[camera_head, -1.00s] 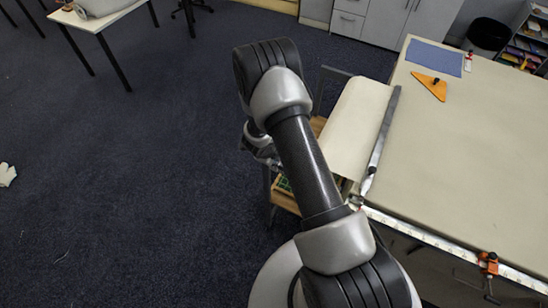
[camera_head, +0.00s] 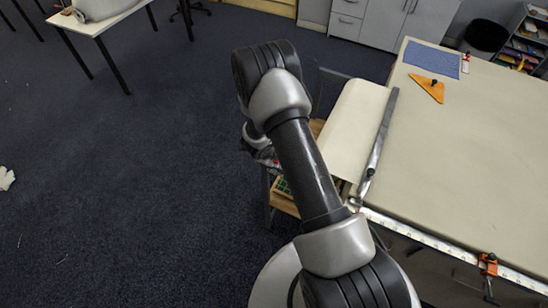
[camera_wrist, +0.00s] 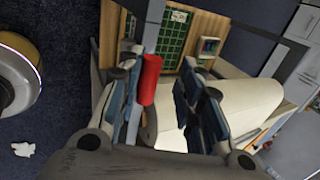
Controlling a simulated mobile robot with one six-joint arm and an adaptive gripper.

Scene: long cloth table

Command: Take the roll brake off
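The roll brake seems to be the red-handled lever (camera_wrist: 150,80) at the roll's end in the wrist view; I cannot tell whether it is on or off. My gripper (camera_wrist: 163,76) is open, with its blue-padded fingers on either side of the red handle. The handle lies close to the left finger, and I cannot tell if they touch. The cream cloth roll (camera_wrist: 238,102) lies beyond the right finger. In the head view the roll (camera_head: 357,125) lies along the table's left edge, and my forearm mostly hides my gripper.
The long cloth table (camera_head: 480,165) fills the right side. A metal straightedge (camera_head: 378,145) lies beside the roll. An orange clamp (camera_head: 488,265) grips the near edge. A wooden shelf with a green panel (camera_wrist: 174,38) stands beyond my fingers. Open floor (camera_head: 130,180) lies left.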

